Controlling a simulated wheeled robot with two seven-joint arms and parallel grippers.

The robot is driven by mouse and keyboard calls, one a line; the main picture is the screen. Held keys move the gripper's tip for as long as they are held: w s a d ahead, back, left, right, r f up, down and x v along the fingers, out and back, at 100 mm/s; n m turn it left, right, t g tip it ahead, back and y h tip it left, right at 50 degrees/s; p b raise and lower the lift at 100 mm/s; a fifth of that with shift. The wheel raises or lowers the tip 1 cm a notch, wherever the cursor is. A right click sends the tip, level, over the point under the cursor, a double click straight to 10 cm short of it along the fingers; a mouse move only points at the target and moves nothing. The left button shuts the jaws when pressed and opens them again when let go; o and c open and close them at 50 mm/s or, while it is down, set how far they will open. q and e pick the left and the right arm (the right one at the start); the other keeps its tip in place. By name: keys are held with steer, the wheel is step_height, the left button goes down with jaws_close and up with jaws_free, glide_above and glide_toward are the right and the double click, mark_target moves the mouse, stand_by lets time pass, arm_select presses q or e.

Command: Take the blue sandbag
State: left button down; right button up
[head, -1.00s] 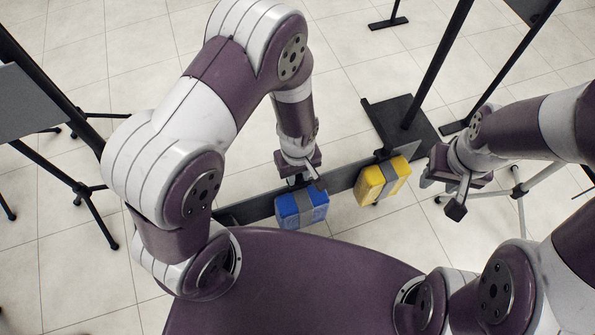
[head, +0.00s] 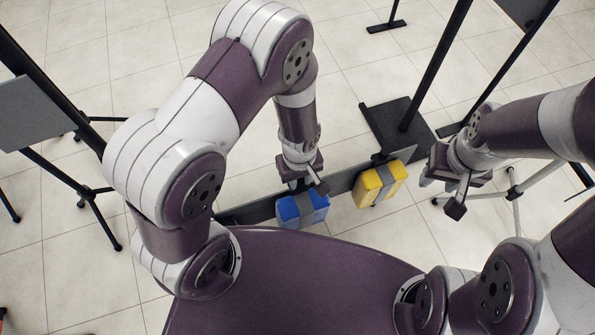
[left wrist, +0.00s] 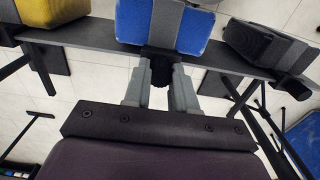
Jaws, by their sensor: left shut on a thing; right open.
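The blue sandbag (head: 302,210) with a grey band hangs at the dark rail, in the middle of the head view. It also shows at the top of the left wrist view (left wrist: 192,34), with a dark knob below its band. My left gripper (head: 303,186) is at the sandbag's top edge. In the left wrist view its grey fingers (left wrist: 160,82) are shut on the dark knob of the blue sandbag. My right gripper (head: 443,197) is open and empty, right of the yellow sandbag.
A yellow sandbag (head: 380,184) hangs on the same dark rail (head: 340,184), right of the blue one. A dark bag (left wrist: 262,48) shows at the right in the left wrist view. A black stand base (head: 395,122) and post are behind the rail. Tripod stands are at the left.

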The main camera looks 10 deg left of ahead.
mark_target(310, 203)
arm_select(q)
steer(key=shift+s+d+p, duration=0.3)
steer(key=shift+s+d, duration=0.35)
steer(key=shift+s, duration=0.3)
steer(key=shift+s+d+p, duration=0.25)
steer(key=shift+s+d, duration=0.4)
steer(key=shift+s, duration=0.3)
steer(key=shift+s+d+p, duration=0.3)
steer(key=shift+s+d, duration=0.35)
steer(key=shift+s, duration=0.3)
steer(key=shift+w+r, duration=0.1)
